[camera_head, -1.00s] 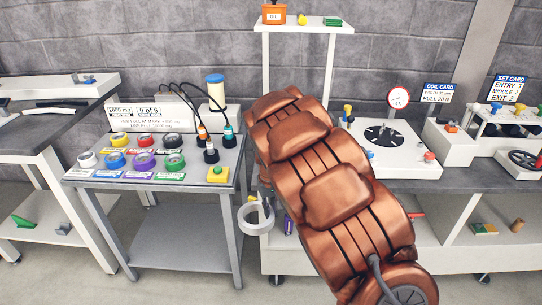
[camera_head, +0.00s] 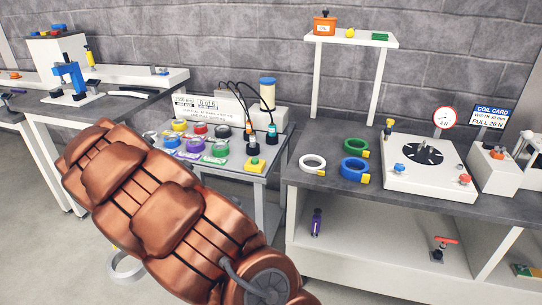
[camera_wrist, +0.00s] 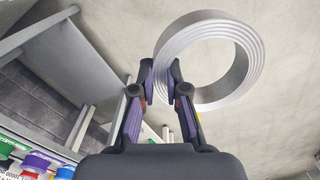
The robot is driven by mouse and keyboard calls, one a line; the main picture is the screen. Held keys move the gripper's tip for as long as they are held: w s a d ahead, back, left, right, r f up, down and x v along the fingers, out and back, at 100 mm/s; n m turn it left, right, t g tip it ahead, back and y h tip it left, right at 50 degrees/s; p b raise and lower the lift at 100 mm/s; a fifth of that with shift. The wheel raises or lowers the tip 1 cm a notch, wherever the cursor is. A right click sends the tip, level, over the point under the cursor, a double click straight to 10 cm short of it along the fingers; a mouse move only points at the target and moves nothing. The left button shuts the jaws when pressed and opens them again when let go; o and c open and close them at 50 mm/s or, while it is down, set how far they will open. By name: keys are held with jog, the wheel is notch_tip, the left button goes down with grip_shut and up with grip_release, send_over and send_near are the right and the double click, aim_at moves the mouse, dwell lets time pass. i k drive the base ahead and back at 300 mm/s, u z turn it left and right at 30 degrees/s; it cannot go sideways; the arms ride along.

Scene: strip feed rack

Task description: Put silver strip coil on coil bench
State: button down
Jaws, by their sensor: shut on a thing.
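My gripper (camera_wrist: 160,80) is shut on the silver strip coil (camera_wrist: 251,55), a wide grey ring with layered edges. The fingertips pinch the coil's left wall in the wrist view. In the head view the coil (camera_head: 122,268) hangs over the floor at lower left, partly hidden by my copper arm; my fingers are largely hidden there. The bench with the COIL CARD sign (camera_head: 489,118), seemingly the coil bench, is at right with a dark top (camera_head: 300,184). A white ring coil (camera_head: 312,163), a green coil (camera_head: 355,146) and a blue coil (camera_head: 355,169) lie on it.
A small grey table (camera_head: 262,180) with several coloured spools stands left of that bench. A white turntable unit (camera_head: 430,180) and a raised shelf (camera_head: 350,38) occupy the bench. A blue press (camera_head: 69,80) stands on the left bench. Grey floor is open in front.

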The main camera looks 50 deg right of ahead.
aim_at(318, 143)
jog(key=u, duration=1.5)
jog(key=k, duration=1.45)
jog(key=z, duration=1.85)
jog(key=i, duration=0.95)
jog(key=z, duration=0.05)
